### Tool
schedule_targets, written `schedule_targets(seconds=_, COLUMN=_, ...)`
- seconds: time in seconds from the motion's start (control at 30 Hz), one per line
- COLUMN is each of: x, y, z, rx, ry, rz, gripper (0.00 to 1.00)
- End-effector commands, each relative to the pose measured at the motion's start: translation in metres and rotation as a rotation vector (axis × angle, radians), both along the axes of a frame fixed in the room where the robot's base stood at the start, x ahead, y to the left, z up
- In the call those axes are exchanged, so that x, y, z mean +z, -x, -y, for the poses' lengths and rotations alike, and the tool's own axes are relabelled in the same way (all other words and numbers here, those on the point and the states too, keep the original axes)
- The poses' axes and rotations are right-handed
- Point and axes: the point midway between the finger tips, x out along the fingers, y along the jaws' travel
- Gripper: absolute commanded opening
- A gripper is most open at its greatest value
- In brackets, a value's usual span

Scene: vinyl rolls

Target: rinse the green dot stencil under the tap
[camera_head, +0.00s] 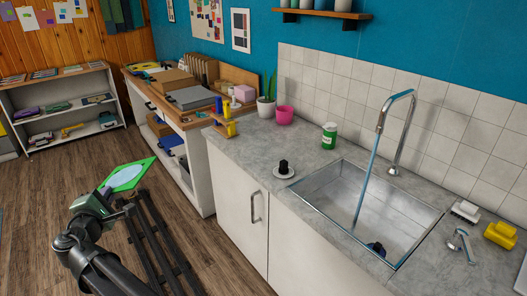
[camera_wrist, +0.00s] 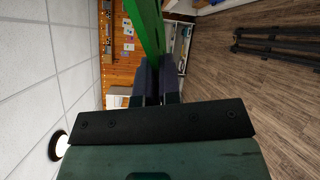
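The green dot stencil (camera_head: 146,165) is a green square sheet with a pale round middle. My gripper (camera_head: 106,191) is shut on its near edge and holds it over the floor, left of the counter. In the wrist view the stencil (camera_wrist: 147,28) shows nearly edge-on, rising from between the dark fingers (camera_wrist: 157,80). The chrome tap (camera_head: 407,110) stands behind the metal sink (camera_head: 330,185). A blue stream of water (camera_head: 367,177) runs from its spout into the basin. The stencil is well apart from the water.
A yellow sponge (camera_head: 500,234) lies right of the sink. A dark object (camera_head: 377,248) is in the basin's near corner.

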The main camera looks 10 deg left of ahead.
Motion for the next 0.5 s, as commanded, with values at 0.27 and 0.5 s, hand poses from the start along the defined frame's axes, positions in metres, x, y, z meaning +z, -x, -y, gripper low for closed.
schedule_targets(seconds=0.27, x=0.037, y=0.001, z=-0.04, rx=-0.113, ry=-0.188, rz=-0.032, gripper=0.0)
schedule_targets(seconds=0.5, x=0.038, y=-0.005, z=-0.023, rx=-0.305, ry=-0.342, rz=-0.022, gripper=0.0)
